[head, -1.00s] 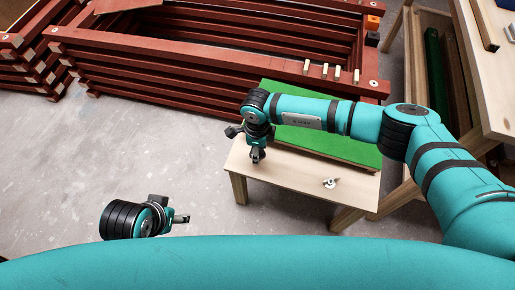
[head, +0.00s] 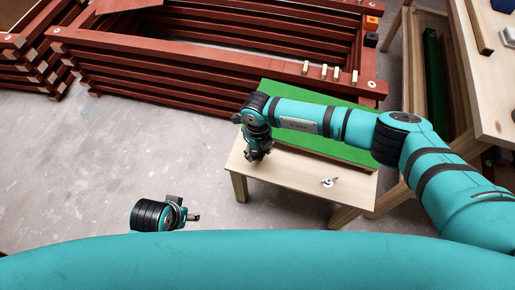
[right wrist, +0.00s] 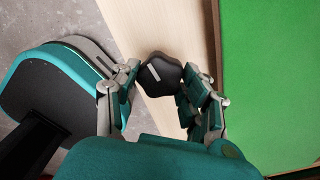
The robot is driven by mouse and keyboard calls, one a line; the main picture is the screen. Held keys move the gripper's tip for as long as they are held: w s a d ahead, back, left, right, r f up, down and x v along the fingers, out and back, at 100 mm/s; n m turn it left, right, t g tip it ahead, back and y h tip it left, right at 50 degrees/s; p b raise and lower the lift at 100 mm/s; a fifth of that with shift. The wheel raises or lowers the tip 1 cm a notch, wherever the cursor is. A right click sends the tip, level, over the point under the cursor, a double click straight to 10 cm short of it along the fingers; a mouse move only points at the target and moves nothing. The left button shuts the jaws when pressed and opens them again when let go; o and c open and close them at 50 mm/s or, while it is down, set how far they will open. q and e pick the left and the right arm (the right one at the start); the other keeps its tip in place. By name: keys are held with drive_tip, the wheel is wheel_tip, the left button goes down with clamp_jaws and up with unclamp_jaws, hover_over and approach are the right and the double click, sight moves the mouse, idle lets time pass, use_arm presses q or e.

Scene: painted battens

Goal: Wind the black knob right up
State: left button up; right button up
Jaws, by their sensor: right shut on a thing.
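The black knob (right wrist: 160,75) shows in the right wrist view as a dark lobed knob with a pale line on its top. It sits above a pale wooden bench (right wrist: 135,30), between the fingers of my right gripper (right wrist: 165,90), which is shut on it. In the head view my right gripper (head: 257,157) is over the left end of the bench (head: 290,178), and the knob is hidden there. My left gripper (head: 195,216) is low at the left, above the floor and away from the bench; its jaws are too small to read.
A green panel (head: 330,142) lies along the back of the bench. A small metal piece (head: 329,182) lies on the bench's right part. Red battens (head: 210,40) are stacked behind. A wooden workbench (head: 490,100) stands at the right. The floor at the left is clear.

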sight(257, 151)
use_arm(q)
drive_tip(key=shift+f, duration=0.3)
use_arm(e)
drive_tip(key=shift+m, duration=0.3)
drive_tip(key=o, duration=1.2)
wheel_tip(257, 151, up, 12)
